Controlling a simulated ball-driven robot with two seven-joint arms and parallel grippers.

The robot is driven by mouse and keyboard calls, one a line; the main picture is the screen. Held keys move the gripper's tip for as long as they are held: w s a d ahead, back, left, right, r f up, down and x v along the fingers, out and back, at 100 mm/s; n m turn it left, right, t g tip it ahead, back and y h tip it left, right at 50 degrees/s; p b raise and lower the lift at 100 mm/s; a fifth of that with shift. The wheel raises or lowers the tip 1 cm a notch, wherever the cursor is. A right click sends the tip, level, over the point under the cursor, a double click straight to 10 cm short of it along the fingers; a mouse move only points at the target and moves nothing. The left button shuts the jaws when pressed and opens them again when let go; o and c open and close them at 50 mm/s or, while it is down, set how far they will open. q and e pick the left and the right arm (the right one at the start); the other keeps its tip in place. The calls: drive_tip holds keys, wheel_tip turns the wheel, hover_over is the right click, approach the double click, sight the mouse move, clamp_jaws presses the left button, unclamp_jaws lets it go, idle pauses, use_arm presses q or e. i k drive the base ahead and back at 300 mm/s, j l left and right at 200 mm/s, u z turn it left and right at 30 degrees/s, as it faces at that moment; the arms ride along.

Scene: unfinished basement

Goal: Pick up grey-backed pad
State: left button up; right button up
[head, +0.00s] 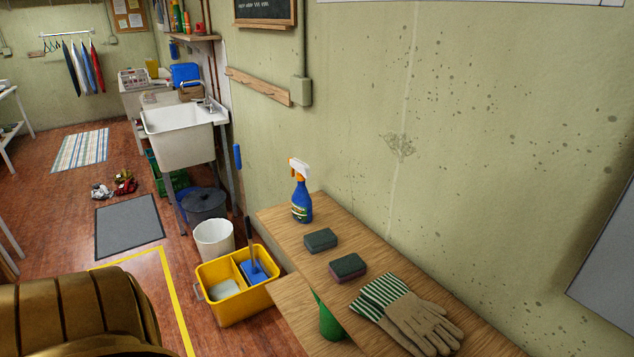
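Two scouring pads with dark green tops lie flat on a wooden bench (292,241) against the wall. The farther pad (321,239) has a grey-looking body under its green top, so it seems to be the grey-backed pad. The nearer pad (347,268) has a pinkish-mauve body. The two pads lie apart, with bare wood between them. Neither of my grippers is in view.
On the bench, a blue spray bottle (301,193) stands behind the pads and striped work gloves (411,312) lie in front. A yellow bucket (237,306) and a white bin (214,238) stand on the floor to the left. A green object (329,322) shows below.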

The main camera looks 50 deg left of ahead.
sight(319, 240)
drive_tip(key=u, duration=1.5)
